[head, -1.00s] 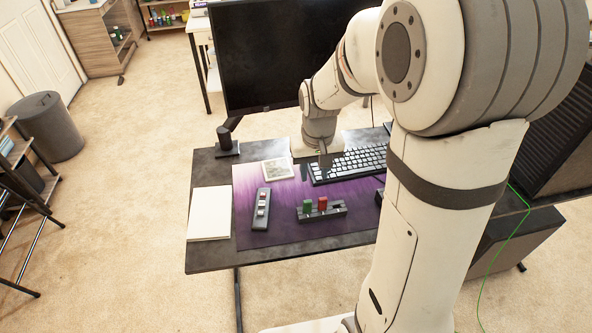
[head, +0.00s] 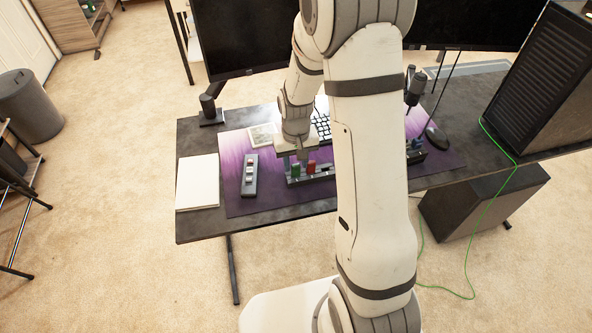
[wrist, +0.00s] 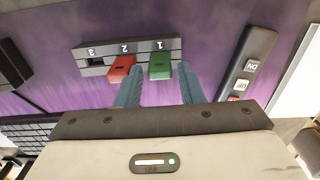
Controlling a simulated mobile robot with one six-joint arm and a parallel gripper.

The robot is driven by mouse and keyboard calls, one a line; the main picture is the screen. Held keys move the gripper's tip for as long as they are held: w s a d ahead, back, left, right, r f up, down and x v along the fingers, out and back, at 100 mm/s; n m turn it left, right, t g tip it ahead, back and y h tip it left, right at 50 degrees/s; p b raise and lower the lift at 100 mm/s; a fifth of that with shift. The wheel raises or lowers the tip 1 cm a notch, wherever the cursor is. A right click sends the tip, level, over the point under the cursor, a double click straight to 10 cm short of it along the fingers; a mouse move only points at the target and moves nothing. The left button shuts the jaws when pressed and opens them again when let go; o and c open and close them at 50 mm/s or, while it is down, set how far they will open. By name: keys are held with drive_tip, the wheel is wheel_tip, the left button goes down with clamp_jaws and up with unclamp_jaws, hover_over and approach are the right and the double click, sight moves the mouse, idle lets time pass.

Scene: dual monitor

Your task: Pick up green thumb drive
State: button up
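The green thumb drive (head: 296,169) stands in a grey holder (head: 324,175) on the purple desk mat, beside a red thumb drive (head: 311,166). In the wrist view the green drive (wrist: 160,67) is at the slot marked 1, and the red drive (wrist: 121,69) is at slot 2. Slot 3 is an empty dark opening. My gripper (wrist: 160,88) is open, its two fingers apart, with the green drive ahead of the gap between them. In the head view my gripper (head: 294,158) is just above the holder; its fingertips are partly hard to make out.
A dark switch box (head: 250,175) lies left of the holder, and a white pad (head: 198,182) lies further left. A keyboard (head: 322,124) is behind my wrist. Monitors (head: 245,40) stand at the back. A microphone (head: 415,90) and mouse (head: 437,138) are at the right.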

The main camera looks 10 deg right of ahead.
drive_tip(key=shift+c, duration=0.5)
clamp_jaws()
wheel_tip(320, 180, up, 10)
wheel_tip(320, 180, up, 5)
drive_tip(key=p, duration=0.3)
hover_over(296, 165)
drive_tip(key=shift+f, duration=0.1)
idle(0.7)
